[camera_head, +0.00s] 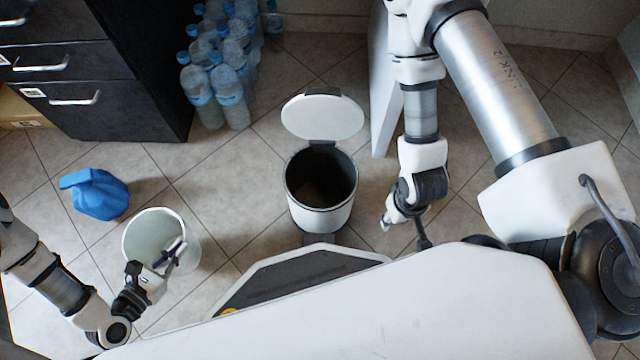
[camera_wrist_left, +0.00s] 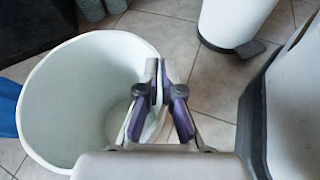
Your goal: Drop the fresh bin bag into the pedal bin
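The pedal bin (camera_head: 322,218) stands on the floor with its lid (camera_head: 322,117) up and its dark inside open. Its lower part shows in the left wrist view (camera_wrist_left: 222,25). A pale, open-topped, bucket-shaped thing (camera_head: 143,226) stands left of it. It seems to be the fresh bin bag, and its inside fills the left of the left wrist view (camera_wrist_left: 70,95). My left gripper (camera_head: 174,252) is at its near right rim, its fingers almost together (camera_wrist_left: 157,66), seemingly pinching the rim. My right gripper (camera_head: 422,236) hangs right of the pedal bin; its fingers are small and partly hidden.
A blue object (camera_head: 98,195) sits left of the pale bag. Several water bottles (camera_head: 229,90) stand behind, beside a dark drawer cabinet (camera_head: 80,70). A white panel (camera_head: 384,90) stands right of the lid. The tiled floor between bag and pedal bin is clear.

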